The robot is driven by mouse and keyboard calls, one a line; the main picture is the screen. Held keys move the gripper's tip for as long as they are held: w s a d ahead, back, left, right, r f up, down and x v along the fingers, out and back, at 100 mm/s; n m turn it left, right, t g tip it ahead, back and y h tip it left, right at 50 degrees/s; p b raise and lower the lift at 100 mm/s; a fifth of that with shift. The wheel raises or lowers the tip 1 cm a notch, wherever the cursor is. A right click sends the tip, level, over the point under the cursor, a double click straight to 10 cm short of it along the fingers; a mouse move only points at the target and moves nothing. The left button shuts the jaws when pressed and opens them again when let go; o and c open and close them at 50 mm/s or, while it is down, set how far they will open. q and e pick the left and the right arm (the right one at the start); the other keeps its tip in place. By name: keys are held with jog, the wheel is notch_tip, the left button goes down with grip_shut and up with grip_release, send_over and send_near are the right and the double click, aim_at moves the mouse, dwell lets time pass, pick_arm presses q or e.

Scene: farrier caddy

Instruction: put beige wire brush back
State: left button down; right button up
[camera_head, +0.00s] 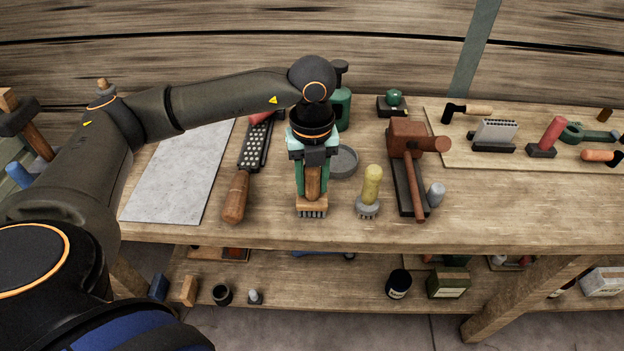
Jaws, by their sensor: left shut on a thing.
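A beige wooden wire brush (312,204) with short grey bristles stands bristles-down at the middle of the bench, near its front edge. My left gripper (313,180) reaches down from above and is shut on this brush, with its green fingers on both sides of the wooden handle. The gripper hides the upper part of the brush. I cannot tell whether the bristles touch the bench. My right gripper is not in view.
A yellow-handled brush (370,188) stands close on the right, with a grey round dish (343,162) behind. A wooden-handled rasp (236,196) lies left. A mallet (412,150) lies further right. A tool board (470,150) and a grey sheet (180,175) flank these on the bench.

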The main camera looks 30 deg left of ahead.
pick_arm(q)
jog(key=shift+f, duration=0.2)
jog(key=shift+c, duration=2.1)
grip_release()
notch_tip(320, 180, up, 12)
jog(key=shift+r, duration=0.25)
